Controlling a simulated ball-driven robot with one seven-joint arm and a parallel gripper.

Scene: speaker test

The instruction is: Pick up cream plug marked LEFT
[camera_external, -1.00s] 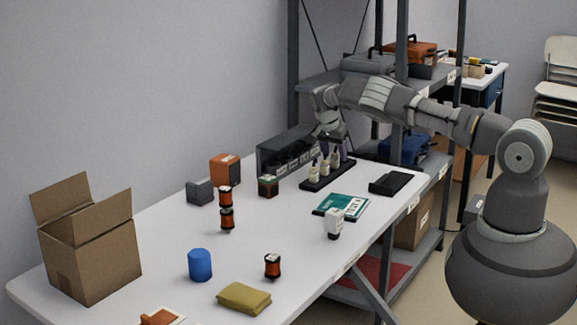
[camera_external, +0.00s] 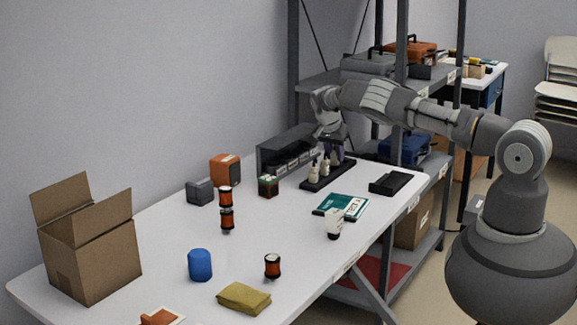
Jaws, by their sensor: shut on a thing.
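My gripper (camera_external: 338,155) is over the far end of the row, pointing down, and is shut on one cream plug there. The fingers largely hide that plug, and I cannot tell whether it still touches the rack. A separate cream piece with a dark lower end (camera_external: 334,223) stands near the table's right edge.
A grey divided bin (camera_external: 290,152) stands behind the rack. Orange-black spools (camera_external: 227,207), a blue cylinder (camera_external: 200,265) and a cardboard box (camera_external: 92,255) stand left.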

